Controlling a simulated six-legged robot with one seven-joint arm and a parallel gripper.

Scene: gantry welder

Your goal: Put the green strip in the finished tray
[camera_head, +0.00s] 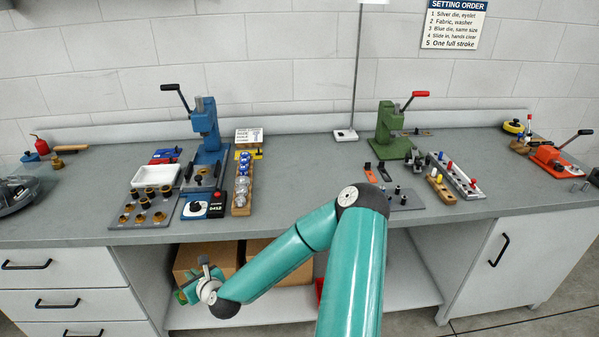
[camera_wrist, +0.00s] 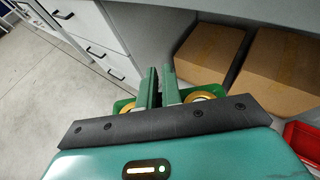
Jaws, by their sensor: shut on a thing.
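My gripper (camera_wrist: 160,84) is low in front of the bench, by the open lower shelf.
Cardboard boxes (camera_head: 206,259) and a red bin (camera_wrist: 303,140) are on the lower shelf. Drawers (camera_head: 70,302) with dark handles are at left. The blue press (camera_head: 207,128), green press (camera_head: 389,128) and several small parts crowd the benchtop. The bench middle is clear.

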